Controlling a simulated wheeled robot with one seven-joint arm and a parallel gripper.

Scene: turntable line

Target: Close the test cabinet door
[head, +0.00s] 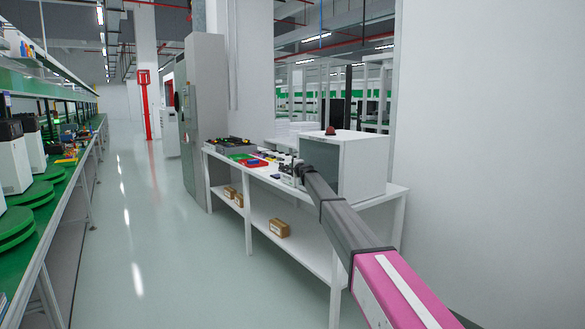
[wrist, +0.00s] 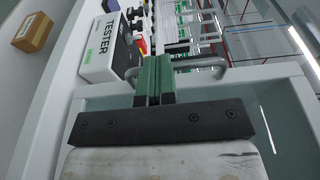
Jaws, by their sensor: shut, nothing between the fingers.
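The test cabinet (head: 362,168) is a white box on the right end of the white bench in the head view. My arm reaches to its left side, where my gripper (head: 300,172) is small and partly merged with nearby items. In the wrist view my gripper (wrist: 154,75) has green fingers, shut together and empty. A grey metal bar handle (wrist: 205,64) passes by the fingertips, beside a pale panel edge (wrist: 258,75). I cannot tell whether the fingers touch the handle. The door's opening angle is not clear, as my arm and gripper hide part of it.
A white box marked TESTER (wrist: 105,45) stands close to the left of the fingers. A dark red object (head: 330,130) sits on the cabinet. Small coloured parts and trays (head: 243,156) cover the bench's far end. Cardboard boxes (head: 279,228) lie on its lower shelf. The aisle floor (head: 150,235) is clear.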

